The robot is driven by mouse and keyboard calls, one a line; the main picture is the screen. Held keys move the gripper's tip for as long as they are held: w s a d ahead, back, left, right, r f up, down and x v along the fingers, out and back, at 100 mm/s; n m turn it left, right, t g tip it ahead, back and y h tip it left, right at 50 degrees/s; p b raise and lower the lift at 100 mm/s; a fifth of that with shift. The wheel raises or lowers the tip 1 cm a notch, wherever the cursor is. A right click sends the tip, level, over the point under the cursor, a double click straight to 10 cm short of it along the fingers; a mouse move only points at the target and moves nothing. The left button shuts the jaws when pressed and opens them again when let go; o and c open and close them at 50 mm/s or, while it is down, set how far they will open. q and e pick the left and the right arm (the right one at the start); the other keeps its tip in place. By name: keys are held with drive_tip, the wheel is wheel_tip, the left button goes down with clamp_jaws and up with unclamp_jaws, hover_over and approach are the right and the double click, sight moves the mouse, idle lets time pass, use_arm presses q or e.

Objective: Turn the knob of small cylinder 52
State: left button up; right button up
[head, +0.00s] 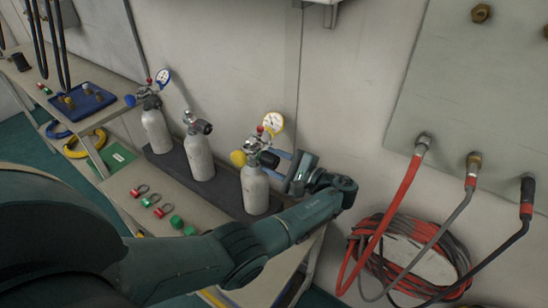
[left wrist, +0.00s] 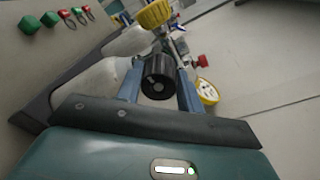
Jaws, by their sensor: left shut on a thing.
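Three small grey-white cylinders stand in a row against the wall; I cannot read a number 52 on any. The right cylinder (head: 255,190) carries a valve with a yellow knob (head: 238,158), a yellow-rimmed gauge (head: 273,122) and a black knob. My left gripper (head: 274,161) reaches the black knob from the right. In the left wrist view the black knob (left wrist: 158,80) sits between the two blue fingers of my left gripper (left wrist: 160,88), which is shut on it. The middle cylinder (head: 199,157) and left cylinder (head: 156,130) stand apart from the gripper. My right gripper is out of view.
The cylinders stand on a dark base (head: 182,172) on a bench. A blue tray (head: 82,101) is at the left.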

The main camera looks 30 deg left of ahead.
use_arm(q)
drive_tip(key=m, duration=0.8)
drive_tip(key=shift+w+g, duration=0.1)
drive_tip(key=shift+g, duration=0.2)
drive_tip(key=m, duration=0.8)
drive_tip(key=shift+y, duration=0.3)
drive_tip(key=m, duration=0.4)
drive_tip(key=shift+f, duration=0.1)
drive_tip(key=m, duration=0.4)
drive_tip(key=shift+y, duration=0.3)
drive_tip(key=m, duration=0.3)
drive_tip(key=shift+m, duration=2.2)
